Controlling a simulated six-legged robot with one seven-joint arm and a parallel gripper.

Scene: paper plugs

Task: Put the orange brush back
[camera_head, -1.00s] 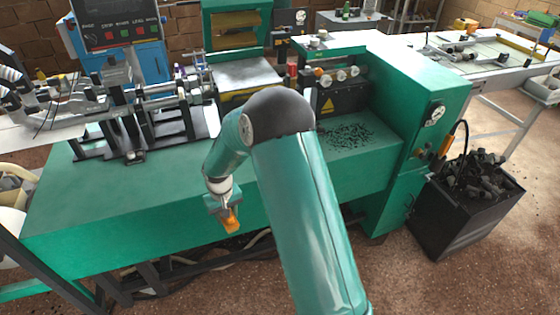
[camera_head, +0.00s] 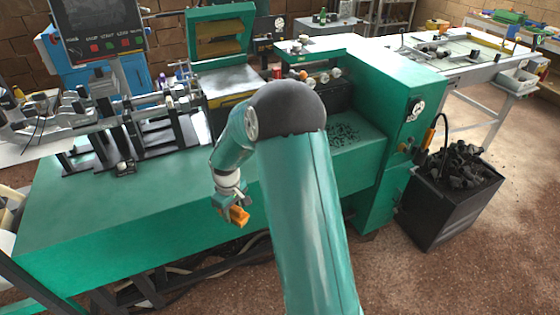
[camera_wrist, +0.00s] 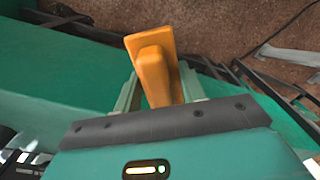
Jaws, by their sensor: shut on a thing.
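My gripper (camera_head: 232,210) is shut on the orange brush (camera_head: 239,216), in front of the green machine's (camera_head: 110,225) front edge. In the wrist view the brush (camera_wrist: 152,65) sits between the two pale green fingers of my gripper (camera_wrist: 158,92) and sticks out past their tips. Its orange body shows there; I cannot make out bristles. My arm covers part of the machine in the head view.
A black bin (camera_head: 450,200) full of dark scraps stands on the floor at the right. Dark bits lie on the machine's right deck. A control panel (camera_head: 98,28) stands at the back left. A pale table (camera_head: 455,55) is at the back right. Brown floor lies in front.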

